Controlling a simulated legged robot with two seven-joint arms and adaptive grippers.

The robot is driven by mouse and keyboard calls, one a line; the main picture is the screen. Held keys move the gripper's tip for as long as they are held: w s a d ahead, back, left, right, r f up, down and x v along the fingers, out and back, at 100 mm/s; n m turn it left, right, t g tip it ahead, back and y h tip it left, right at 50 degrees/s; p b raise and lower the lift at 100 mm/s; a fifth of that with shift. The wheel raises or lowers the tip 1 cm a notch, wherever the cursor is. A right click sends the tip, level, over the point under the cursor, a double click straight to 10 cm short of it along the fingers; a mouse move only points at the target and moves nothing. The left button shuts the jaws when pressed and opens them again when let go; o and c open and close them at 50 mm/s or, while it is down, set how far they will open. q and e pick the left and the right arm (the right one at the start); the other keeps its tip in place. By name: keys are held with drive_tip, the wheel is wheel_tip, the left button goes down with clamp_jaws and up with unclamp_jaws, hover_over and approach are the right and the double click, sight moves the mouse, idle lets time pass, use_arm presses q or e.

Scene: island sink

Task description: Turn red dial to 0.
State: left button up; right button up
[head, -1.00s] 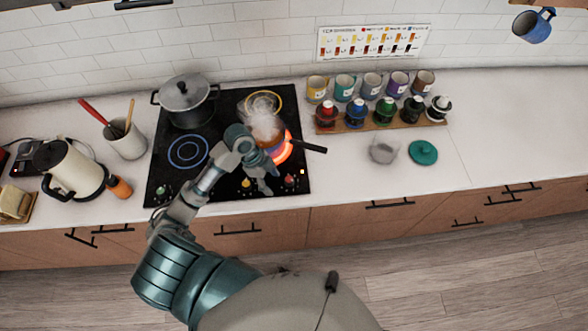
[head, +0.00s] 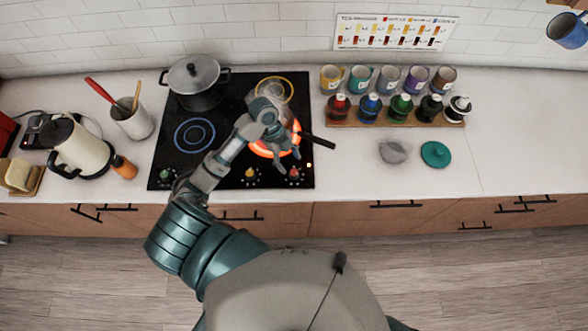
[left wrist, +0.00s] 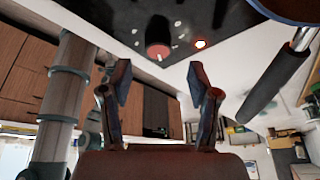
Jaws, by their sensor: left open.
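The red dial (head: 294,173) sits at the right end of the dial row on the front edge of the black cooktop (head: 222,182). In the left wrist view the red dial (left wrist: 158,50) shows its round red top and a small pale mark, just beyond the fingertips. My left gripper (head: 284,154) is over the front right burner (head: 262,150), which glows orange. In the left wrist view my left gripper (left wrist: 158,78) is open and empty, its fingers apart on either side of the dial's line, not touching it. My right gripper is out of view.
A pan handle (head: 318,141) juts right beside my gripper; the pan is mostly hidden by my arm. A lidded pot (head: 197,88) stands at the back left. Green (head: 166,175) and yellow (head: 250,173) dials are in the row. The counter right of the teal lid (head: 435,154) is clear.

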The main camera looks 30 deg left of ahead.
sight(294, 172)
use_arm(q)
drive_tip(key=shift+x, duration=2.75)
drive_tip(key=shift+s+a, duration=0.1)
drive_tip(key=c, duration=1.2)
drive_tip(key=shift+o, duration=0.2)
